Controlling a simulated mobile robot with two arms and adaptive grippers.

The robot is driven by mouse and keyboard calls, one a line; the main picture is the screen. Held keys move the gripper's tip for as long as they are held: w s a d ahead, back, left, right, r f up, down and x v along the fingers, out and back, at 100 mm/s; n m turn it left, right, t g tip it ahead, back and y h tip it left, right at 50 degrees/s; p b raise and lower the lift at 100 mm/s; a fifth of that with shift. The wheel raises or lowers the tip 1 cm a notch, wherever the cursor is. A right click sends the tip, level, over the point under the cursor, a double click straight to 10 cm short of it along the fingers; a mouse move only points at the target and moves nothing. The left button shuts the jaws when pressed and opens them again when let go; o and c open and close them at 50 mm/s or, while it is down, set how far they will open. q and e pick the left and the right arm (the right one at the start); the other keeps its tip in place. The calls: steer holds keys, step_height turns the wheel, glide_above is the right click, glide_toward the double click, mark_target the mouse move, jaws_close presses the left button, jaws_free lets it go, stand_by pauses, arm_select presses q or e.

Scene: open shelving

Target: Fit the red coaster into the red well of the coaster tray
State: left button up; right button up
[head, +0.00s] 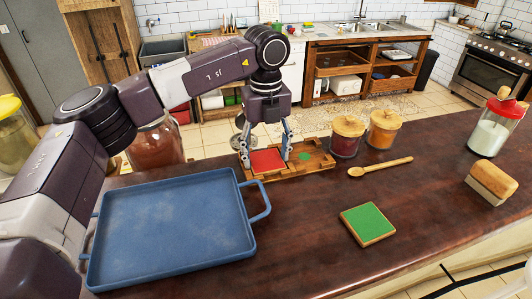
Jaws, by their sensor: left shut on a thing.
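The red coaster (267,162) is between the fingers of my left gripper (266,154), over the left part of the wooden coaster tray (322,168). My left gripper points down and is shut on the coaster's edges. The coaster looks nearly level. I cannot tell whether it sits in the well or is just above it; it hides the well under it. The tray's right well, with a green mark (305,156), is empty. A green coaster (368,222) with a wooden rim lies on the counter, front right of the tray. My right gripper is not in view.
A blue baking tray (172,235) lies at the front left, its handle near the coaster tray. Two wooden-lidded jars (346,142) and a wooden spoon (382,167) are right of the tray. A brush-like block (491,186) and a red-lidded jar (495,128) stand far right.

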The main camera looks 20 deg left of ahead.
mark_target(266, 160)
arm_select(q)
steer(key=o, duration=1)
steer(key=shift+f, duration=0.1)
steer(key=shift+r, duration=0.45)
step_height(266, 160, up, 12)
steer(key=b, duration=0.3)
steer(key=shift+f, duration=0.25)
